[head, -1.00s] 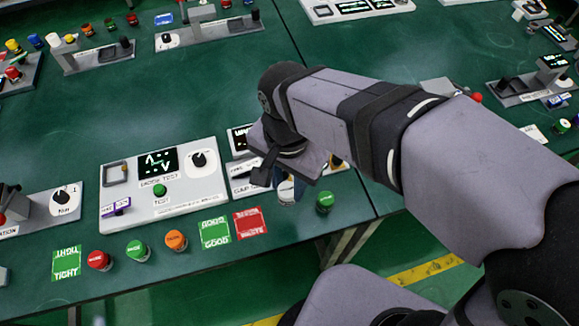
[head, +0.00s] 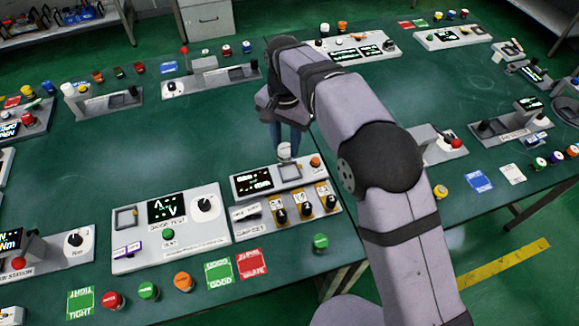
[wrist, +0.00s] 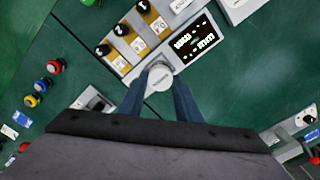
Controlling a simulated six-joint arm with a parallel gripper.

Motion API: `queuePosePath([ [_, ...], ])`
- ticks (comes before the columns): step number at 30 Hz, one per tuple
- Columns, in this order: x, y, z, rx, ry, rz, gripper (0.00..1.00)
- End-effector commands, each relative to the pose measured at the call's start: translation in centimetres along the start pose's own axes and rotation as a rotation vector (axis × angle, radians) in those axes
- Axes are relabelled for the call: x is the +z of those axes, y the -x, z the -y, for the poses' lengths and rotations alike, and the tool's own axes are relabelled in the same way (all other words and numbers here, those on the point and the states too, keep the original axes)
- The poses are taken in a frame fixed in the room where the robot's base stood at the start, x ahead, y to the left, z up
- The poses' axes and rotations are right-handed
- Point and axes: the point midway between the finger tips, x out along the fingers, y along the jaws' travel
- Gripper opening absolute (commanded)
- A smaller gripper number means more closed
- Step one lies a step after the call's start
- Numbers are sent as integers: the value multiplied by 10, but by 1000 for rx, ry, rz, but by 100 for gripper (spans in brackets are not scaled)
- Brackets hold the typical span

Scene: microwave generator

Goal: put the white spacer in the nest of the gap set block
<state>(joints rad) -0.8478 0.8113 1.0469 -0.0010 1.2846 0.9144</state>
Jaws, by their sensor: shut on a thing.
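The gap set block (head: 243,232) is a light grey panel with a lit display, several black knobs on tan strips and a square-framed nest (head: 290,172) beside the display. My gripper (head: 285,146) is shut on the white spacer (head: 284,153), holding it just behind the block's back edge as the head view shows it. In the wrist view, the spacer (wrist: 159,77) sits between my blue fingertips (wrist: 159,84), overlapping the block (wrist: 150,50) beside its display. The nest is mostly hidden there by the spacer. I cannot tell the exact height of the spacer above the block.
The gauge test block (head: 165,238) stands directly left of the gap set block. Several coloured buttons and the green GOOD (head: 219,273) and red (head: 251,264) cards lie along the front edge. The green table behind the gap set block is mostly clear.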

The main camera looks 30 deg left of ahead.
Motion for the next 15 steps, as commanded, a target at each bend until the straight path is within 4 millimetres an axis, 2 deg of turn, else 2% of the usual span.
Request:
queuePosePath([
  [1, -8, 2, 1, 0, -1, 0, 0],
  [6, -23, -2, 3, -1, 1, -1, 0],
  [15, -28, -6, 4, 0, 3, 0, 0],
])
